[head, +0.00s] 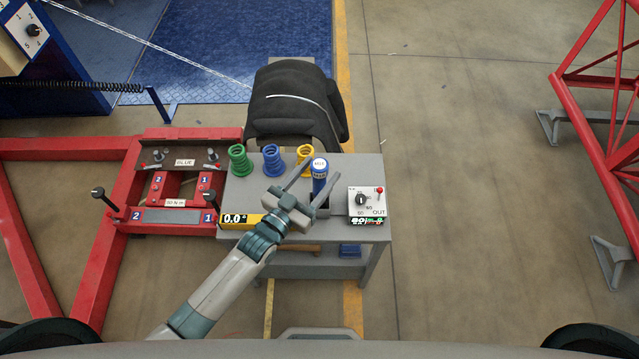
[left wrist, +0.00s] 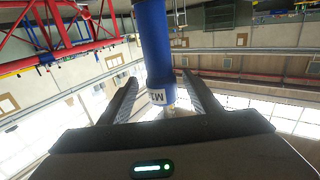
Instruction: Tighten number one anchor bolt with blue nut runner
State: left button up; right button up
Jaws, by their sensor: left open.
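The blue nut runner (head: 320,178) stands upright in a dark holder on the grey table. It has a white label on top. My left gripper (head: 323,172) is open, with one finger on each side of the runner. In the left wrist view the blue runner (left wrist: 155,45) lies between the two spread fingers (left wrist: 160,95), with gaps beside it. A bolt (head: 209,196) stands by a number 1 plate. My right gripper is out of view.
Green (head: 238,160), blue (head: 273,160) and yellow (head: 304,158) coil holders stand along the table's back. A control box (head: 366,203) with a dial and a red-tipped switch sits at the right. A black covered object (head: 295,105) is behind the table. Open floor lies to the right.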

aim_at(326, 162)
pick_arm(q)
jog(key=shift+w+d+r+p, duration=0.2)
jog(key=shift+w+d+p, duration=0.1)
jog(key=shift+w+p, duration=0.25)
jog(key=p+x, duration=0.1)
jog(key=x, duration=0.2)
jog(key=shift+w+d+f, duration=0.1)
jog(key=shift+w+d, duration=0.1)
jog(key=shift+w, duration=0.2)
jog(key=shift+c, duration=0.6)
grip_shut()
